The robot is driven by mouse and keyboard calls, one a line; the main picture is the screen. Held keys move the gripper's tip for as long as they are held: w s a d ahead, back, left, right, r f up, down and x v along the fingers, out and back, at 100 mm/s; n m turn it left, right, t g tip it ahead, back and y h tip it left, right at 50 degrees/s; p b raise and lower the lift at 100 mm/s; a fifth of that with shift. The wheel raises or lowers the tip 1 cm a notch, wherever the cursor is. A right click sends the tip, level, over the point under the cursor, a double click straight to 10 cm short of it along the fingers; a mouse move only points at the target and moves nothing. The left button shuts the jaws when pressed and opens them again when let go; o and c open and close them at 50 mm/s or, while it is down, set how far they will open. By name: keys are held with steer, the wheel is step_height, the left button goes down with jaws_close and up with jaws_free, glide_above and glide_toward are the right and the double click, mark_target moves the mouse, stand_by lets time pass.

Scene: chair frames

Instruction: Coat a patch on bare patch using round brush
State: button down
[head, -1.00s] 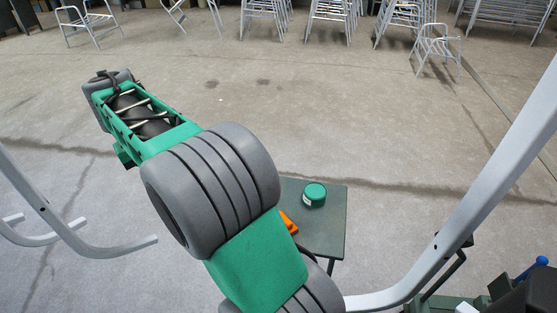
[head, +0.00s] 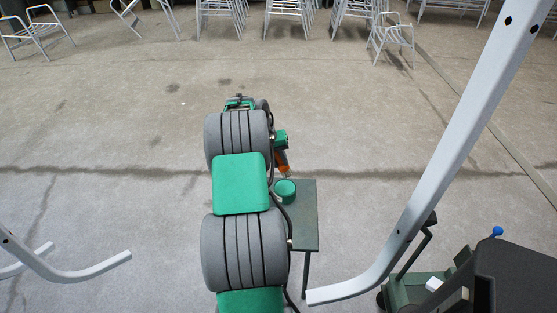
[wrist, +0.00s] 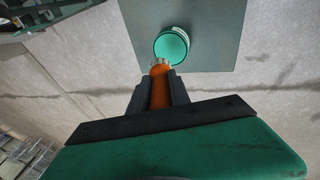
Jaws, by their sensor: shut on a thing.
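My gripper (wrist: 159,88) is shut on the orange handle of the round brush (wrist: 160,72). The brush's short pale tip points away from the wrist, toward the green tub. The orange also shows in the head view (head: 282,161), beside my arm. The round green tub (wrist: 171,46) stands on a small dark table (wrist: 218,30); it also shows in the head view (head: 285,191). The brush tip overlaps the tub's near edge in the wrist view; I cannot tell whether they touch. My arm hides most of my gripper in the head view. I cannot make out a bare patch.
Bent grey chair tubes stand close at the right (head: 440,165) and lower left (head: 75,272). A dark green and black unit with a blue knob (head: 497,231) is at lower right. Chair frames (head: 290,20) line the back. The concrete floor between is open.

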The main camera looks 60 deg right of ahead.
steer(key=shift+f+b, duration=2.15)
steer(key=shift+f, duration=0.75)
steer(key=shift+f, duration=0.6)
steer(key=shift+r+p, duration=2.4)
steer(key=shift+r, duration=1.15)
